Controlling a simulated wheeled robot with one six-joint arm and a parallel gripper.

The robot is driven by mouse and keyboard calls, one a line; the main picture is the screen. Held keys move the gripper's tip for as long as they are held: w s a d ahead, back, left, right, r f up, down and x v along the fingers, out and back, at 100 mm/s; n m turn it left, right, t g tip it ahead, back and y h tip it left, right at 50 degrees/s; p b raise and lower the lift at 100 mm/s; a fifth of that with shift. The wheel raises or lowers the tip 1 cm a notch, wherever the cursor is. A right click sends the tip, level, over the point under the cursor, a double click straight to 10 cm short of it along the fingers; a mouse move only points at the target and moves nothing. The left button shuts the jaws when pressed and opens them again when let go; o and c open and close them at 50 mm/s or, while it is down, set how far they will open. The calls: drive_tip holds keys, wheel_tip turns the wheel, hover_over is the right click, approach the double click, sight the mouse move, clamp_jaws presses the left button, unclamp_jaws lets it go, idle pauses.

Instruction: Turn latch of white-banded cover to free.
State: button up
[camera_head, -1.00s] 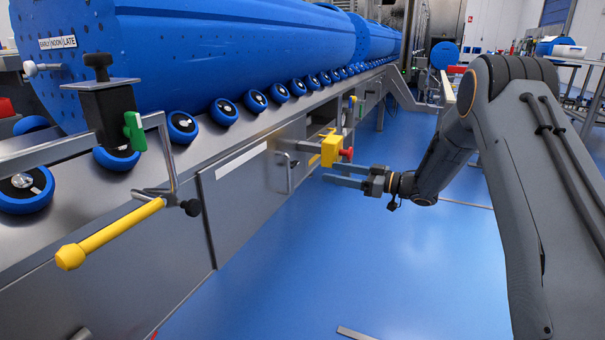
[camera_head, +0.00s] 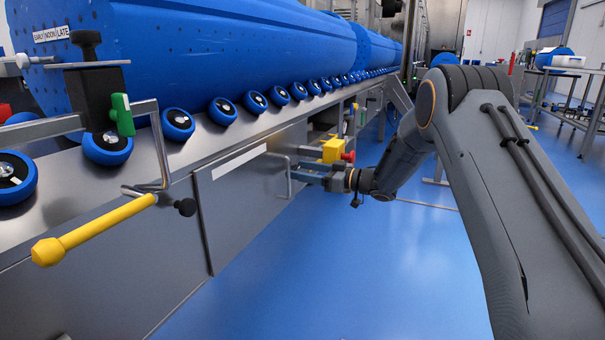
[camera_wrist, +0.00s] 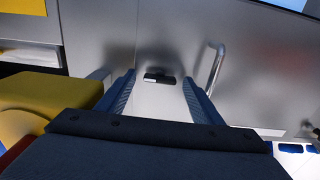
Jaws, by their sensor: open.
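The grey cover (camera_head: 228,205) with a white band (camera_head: 239,162) is in the side of the machine in the head view. A bent metal handle (camera_head: 289,179) stands at its right side, and it also shows in the wrist view (camera_wrist: 215,70). My gripper (camera_head: 306,172) is open beside this handle. In the wrist view the open fingers (camera_wrist: 159,79) point at a grey panel. A small dark piece (camera_wrist: 160,77), perhaps the latch, shows between the fingertips. I see no contact, and its turn position is unclear.
A yellow box (camera_head: 333,150) with a red knob (camera_head: 348,156) sits just above my gripper, and its yellow body is close at left in the wrist view (camera_wrist: 50,92). A yellow-gripped lever (camera_head: 95,230) juts out at left. Blue floor (camera_head: 330,270) is clear.

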drive_tip(key=c, duration=1.1)
drive_tip(key=shift+o, duration=0.2)
drive_tip(key=shift+n+p, duration=0.3)
drive_tip(key=shift+n, duration=0.1)
drive_tip(key=n+p, duration=0.2)
drive_tip(key=n, duration=0.1)
drive_tip(key=shift+n, duration=0.4)
drive_tip(key=n+p, duration=0.1)
drive_tip(key=n, duration=0.3)
drive_tip(key=n+p, duration=0.1)
drive_tip(key=n, duration=0.8)
drive_tip(key=shift+p, duration=0.35)
drive_tip(key=shift+n, duration=0.3)
